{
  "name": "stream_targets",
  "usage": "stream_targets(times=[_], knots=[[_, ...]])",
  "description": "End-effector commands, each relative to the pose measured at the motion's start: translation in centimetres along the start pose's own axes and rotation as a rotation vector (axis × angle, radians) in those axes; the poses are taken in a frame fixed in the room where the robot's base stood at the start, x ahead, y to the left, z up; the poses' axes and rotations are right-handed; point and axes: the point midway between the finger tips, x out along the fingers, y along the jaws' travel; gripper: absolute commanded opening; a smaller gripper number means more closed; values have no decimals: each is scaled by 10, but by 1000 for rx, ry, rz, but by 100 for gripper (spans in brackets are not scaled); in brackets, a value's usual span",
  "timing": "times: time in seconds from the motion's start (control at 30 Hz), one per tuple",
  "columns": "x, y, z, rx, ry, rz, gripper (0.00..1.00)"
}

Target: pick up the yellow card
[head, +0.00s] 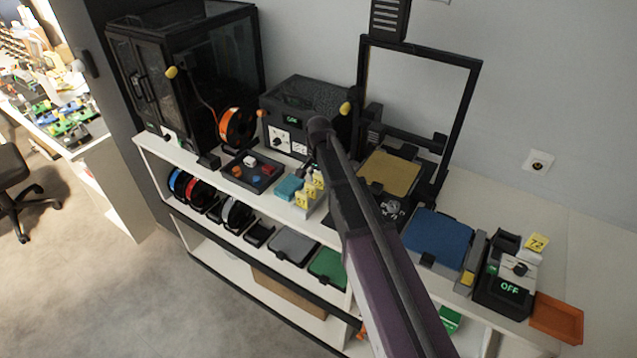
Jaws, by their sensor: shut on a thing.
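Several small yellow cards (310,189) with dark numbers stand close together on the shelf top, just left of my arm. Another yellow card (537,242) with a dark number stands at the right, behind a device with a green "OFF" display (510,288). Which card the task means I cannot tell. My dark arm rises from the bottom edge to a rounded end at the middle of the view. I cannot make out my gripper or its fingers, nor anything held in them. The arm hides part of the shelf behind it.
A black enclosure (185,75), an orange spool (237,128) and a dark box (305,105) stand behind a small dark tray (252,171). A printer with a tan bed (388,172) is behind my arm. A blue plate (438,238) and an orange tray (556,318) lie right.

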Motion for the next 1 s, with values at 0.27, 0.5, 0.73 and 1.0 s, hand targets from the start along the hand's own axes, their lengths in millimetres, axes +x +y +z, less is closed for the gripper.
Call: stream_targets(times=[0.27,0.5,0.73,1.0], knots=[[0,0,0,0,0,0,31],[-7,0,0,0,0,0,31],[-24,0,0,1,0,0,31],[-52,0,0,1,0,0,31]])
